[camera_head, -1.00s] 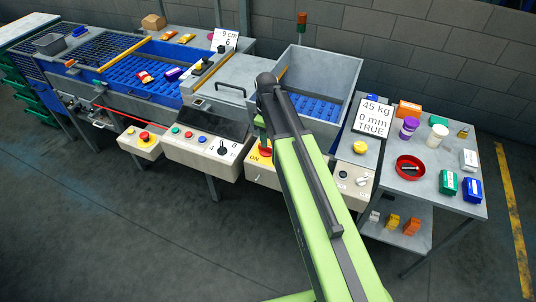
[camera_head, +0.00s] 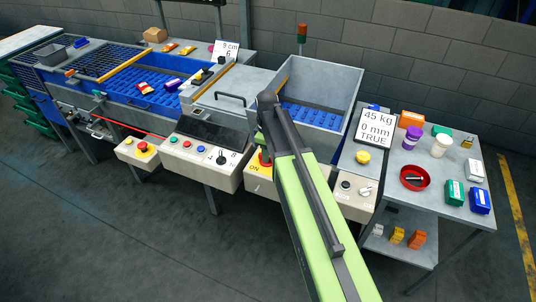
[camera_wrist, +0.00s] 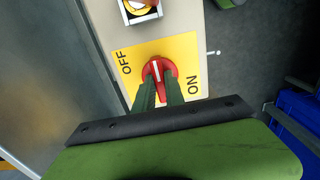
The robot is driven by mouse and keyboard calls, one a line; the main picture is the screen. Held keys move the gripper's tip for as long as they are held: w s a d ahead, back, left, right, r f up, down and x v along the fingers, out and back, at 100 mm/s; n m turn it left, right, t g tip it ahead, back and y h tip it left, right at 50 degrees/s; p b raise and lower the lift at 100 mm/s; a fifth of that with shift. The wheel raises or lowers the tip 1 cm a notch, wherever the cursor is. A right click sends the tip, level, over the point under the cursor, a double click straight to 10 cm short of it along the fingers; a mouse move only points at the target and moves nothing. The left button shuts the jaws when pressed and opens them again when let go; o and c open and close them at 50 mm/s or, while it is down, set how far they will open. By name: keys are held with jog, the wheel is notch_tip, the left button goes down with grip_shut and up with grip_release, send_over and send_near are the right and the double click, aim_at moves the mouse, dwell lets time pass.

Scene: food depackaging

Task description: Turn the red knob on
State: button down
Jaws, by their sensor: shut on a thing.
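The red knob (camera_wrist: 157,66) sits on a yellow plate (camera_wrist: 188,52) marked OFF at the upper left and ON at the lower right in the wrist view. The green fingers of my gripper (camera_wrist: 159,84) are on either side of the knob's grip bar and shut on it. A pale line on the knob runs roughly up and down in the picture, between the two labels. In the head view my arm covers most of the knob, and part of the yellow plate (camera_head: 254,168) with ON shows.
A red and yellow button (camera_wrist: 140,8) is close by on the same panel. A control box (camera_head: 207,158) stands to the left in the head view. A side table (camera_head: 440,215) with a red bowl (camera_head: 415,178) and small packages is at the right. The floor in front is clear.

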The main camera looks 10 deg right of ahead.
jog(key=shift+s, duration=0.1)
jog(key=shift+m, duration=0.3)
jog(key=m, duration=0.2)
jog(key=shift+m, duration=0.4)
jog(key=m, duration=0.4)
jog(key=shift+m, duration=0.3)
jog(key=m, duration=0.5)
jog(key=shift+m, duration=2.4)
